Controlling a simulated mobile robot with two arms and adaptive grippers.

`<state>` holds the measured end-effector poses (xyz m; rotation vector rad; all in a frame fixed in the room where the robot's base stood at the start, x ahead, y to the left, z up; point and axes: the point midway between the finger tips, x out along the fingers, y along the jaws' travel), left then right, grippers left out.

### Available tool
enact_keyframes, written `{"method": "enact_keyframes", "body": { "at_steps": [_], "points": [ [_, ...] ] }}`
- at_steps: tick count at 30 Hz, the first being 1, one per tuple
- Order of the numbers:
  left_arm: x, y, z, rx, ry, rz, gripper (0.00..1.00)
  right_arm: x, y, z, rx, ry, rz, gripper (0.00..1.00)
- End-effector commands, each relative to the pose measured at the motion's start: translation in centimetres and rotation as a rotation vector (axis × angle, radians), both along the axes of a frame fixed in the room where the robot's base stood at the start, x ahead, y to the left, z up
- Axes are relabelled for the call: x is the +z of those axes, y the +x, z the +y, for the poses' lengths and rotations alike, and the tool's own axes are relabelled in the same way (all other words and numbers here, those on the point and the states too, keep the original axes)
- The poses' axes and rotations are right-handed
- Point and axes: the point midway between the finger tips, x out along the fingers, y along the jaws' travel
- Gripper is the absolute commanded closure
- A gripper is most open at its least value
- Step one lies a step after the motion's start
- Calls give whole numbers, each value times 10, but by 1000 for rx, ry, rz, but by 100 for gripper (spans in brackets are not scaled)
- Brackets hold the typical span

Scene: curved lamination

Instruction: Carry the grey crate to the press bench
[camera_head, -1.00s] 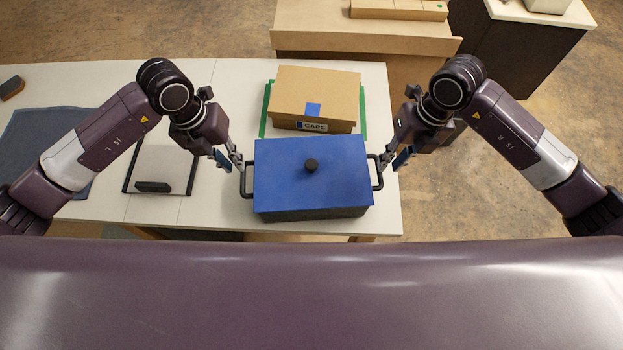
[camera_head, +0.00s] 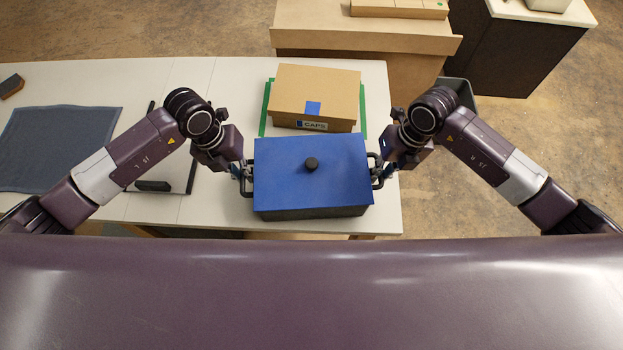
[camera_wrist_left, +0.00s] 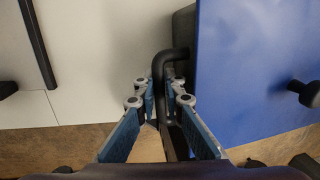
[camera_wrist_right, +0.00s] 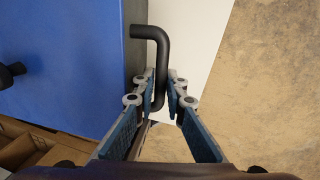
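The dark grey crate (camera_head: 310,212) stands near the front right of the white table, with a flat blue lid (camera_head: 290,180) and a black knob on top. It has a black bar handle on each side. My left gripper (camera_head: 243,175) is at the left handle; in the left wrist view that handle (camera_wrist_left: 158,72) stands between its open fingers (camera_wrist_left: 160,98). My right gripper (camera_head: 383,172) is at the right handle; in the right wrist view that handle (camera_wrist_right: 161,60) runs between its open fingers (camera_wrist_right: 161,90). I cannot tell which furniture is the press bench.
A cardboard box (camera_head: 330,90) marked CAPS sits on a green-edged area just behind the crate. A blue-grey mat (camera_head: 50,145) and a dark block lie at left. A wooden bench (camera_head: 360,30) and a dark cabinet (camera_head: 520,50) stand beyond. Open floor lies to the right.

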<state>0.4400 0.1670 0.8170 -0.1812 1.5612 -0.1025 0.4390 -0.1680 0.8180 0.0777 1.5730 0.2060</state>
Motion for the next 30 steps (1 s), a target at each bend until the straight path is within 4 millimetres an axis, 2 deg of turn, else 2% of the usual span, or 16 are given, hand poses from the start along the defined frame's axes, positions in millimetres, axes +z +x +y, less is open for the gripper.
{"method": "enact_keyframes", "body": {
  "at_steps": [2, 20, 30],
  "points": [
    [0, 0, 0, 0, 0, 0, 100, 0, 0, 0, 0, 0, 0, 100],
    [3, 1, 0, 0, -1, -2, 100, 3, 1, 0, -1, 1, -3, 100],
    [25, 1, 0, 0, 0, -1, 100, 25, 1, 0, -1, 0, -3, 100]
  ]
}}
